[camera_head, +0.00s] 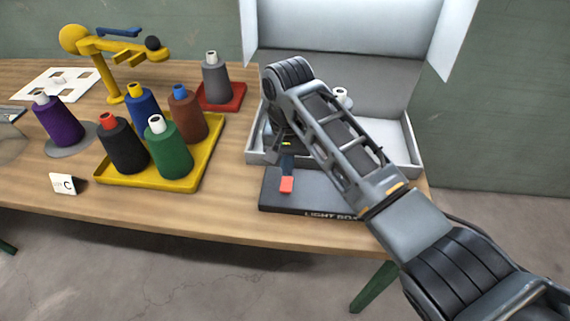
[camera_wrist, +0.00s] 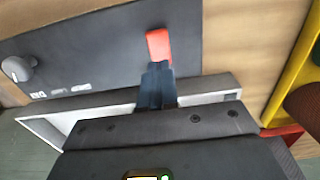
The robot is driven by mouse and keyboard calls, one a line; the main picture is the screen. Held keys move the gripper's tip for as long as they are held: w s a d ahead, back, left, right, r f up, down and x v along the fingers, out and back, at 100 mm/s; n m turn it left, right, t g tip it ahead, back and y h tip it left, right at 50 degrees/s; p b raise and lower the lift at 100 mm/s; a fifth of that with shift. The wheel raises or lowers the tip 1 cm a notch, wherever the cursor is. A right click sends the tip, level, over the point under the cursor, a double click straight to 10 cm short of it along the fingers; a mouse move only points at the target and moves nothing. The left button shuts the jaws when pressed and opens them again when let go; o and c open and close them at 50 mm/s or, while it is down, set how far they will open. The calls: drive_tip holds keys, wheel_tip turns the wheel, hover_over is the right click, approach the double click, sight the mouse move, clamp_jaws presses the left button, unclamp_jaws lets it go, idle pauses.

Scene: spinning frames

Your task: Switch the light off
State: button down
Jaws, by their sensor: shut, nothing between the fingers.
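The light box (camera_head: 410,150) stands at the right end of the table, with a white tray-like body and a tall upright back. Its dark front panel (camera_head: 270,200) carries the lettering "LIGHT BO", with the rest covered by my arm. A red switch (camera_head: 287,185) sits on the left part of the panel; it also shows in the wrist view (camera_wrist: 158,45). My gripper (camera_head: 287,166) is shut and empty, pointing down just behind the red switch. In the wrist view its fingertips (camera_wrist: 158,68) meet the switch's near end; whether they touch is unclear. Whether the light is lit is unclear.
A grey knob (camera_wrist: 18,68) sits on the panel. Left of the box are a yellow tray (camera_head: 185,182) with several thread cones, a red tray (camera_head: 236,104) with a grey cone, a purple cone (camera_head: 60,122) and a card marked C (camera_head: 63,184). The table's front edge is close.

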wheel_tip(320, 180, up, 11)
drive_tip(key=w, duration=0.1)
drive_tip(key=shift+w+r, duration=0.15)
drive_tip(key=shift+w, duration=0.25)
